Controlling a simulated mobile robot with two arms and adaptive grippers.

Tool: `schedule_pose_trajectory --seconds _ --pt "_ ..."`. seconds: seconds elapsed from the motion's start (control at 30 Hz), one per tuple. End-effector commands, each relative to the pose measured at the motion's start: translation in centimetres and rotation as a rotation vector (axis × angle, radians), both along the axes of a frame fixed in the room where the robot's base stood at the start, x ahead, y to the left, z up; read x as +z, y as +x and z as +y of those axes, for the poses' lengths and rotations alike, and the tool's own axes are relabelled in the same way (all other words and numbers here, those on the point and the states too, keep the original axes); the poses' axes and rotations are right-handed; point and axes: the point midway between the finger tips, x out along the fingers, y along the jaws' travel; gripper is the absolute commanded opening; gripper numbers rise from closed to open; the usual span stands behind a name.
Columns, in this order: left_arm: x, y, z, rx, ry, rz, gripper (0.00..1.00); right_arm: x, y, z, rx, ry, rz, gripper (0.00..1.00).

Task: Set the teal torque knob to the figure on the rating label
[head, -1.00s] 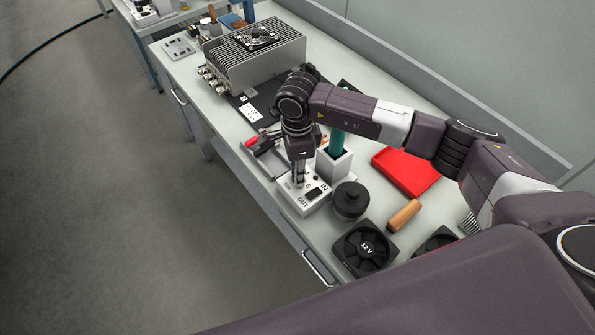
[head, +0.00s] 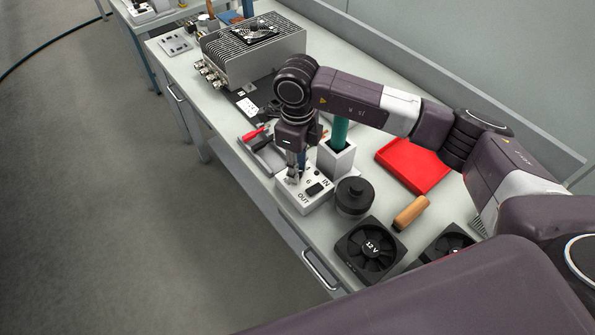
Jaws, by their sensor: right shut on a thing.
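My right gripper (head: 292,179) points down at the left part of a white box (head: 310,203) marked IN, OUT and 6. Its fingers are closed on a small part at the box's top, which they mostly hide; I cannot tell its colour or setting. A teal cylinder (head: 340,131) stands upright in a white square holder (head: 336,160) just behind the box; I cannot tell whether it bears the torque knob. A small white label (head: 247,104) lies beside the finned metal unit; its print is too small to read. My left gripper is not in view.
A black round knob-like part (head: 354,197), a wooden handle (head: 411,212), a fan marked 12 V (head: 370,249) and a red tray (head: 412,166) stand close on the right. The finned unit (head: 250,52) is farther back. The bench's front edge runs close by the box.

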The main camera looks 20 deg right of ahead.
Motion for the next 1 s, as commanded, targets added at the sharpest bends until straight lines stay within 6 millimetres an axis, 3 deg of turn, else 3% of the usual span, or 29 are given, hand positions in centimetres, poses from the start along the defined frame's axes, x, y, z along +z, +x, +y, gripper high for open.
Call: schedule_pose_trajectory --seconds 0.5,1.0 --pt "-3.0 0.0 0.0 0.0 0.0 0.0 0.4 0.0 0.1 0.0 -0.417 0.001 -0.006 0.0" --pt "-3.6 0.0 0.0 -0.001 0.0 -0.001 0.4 0.3 0.2 0.1 -0.553 0.003 -0.006 0.0"
